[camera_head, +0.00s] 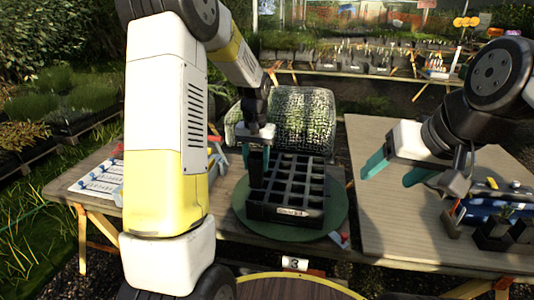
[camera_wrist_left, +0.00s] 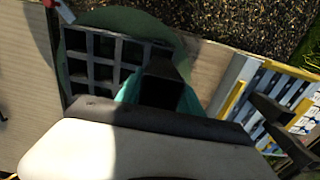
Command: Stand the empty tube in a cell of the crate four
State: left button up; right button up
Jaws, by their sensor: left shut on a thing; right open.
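My left gripper (camera_head: 257,152) is shut on a dark square tube (camera_head: 257,172), which hangs upright at the left side of the black crate (camera_head: 285,212). In the left wrist view the tube (camera_wrist_left: 163,82) sits between the teal fingers, at the edge of the crate's grid (camera_wrist_left: 105,62). I cannot tell whether its lower end is inside a cell or just above one. The visible cells look empty. The crate has a pale label on its front, too small to read. My right gripper (camera_head: 397,172) is open and empty, above the right table.
The crate stands on a round green disc (camera_head: 335,205). A mesh roll (camera_head: 300,112) lies behind it. A white board with blue items (camera_head: 100,180) is at left. Blue tubes and black pots (camera_head: 495,225) lie at right. A sign "3" (camera_head: 294,263) stands in front.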

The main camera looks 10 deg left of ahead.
aim_at(256, 171)
pick_arm(q)
jog(key=shift+f, duration=1.2)
jog(key=shift+f, duration=0.35)
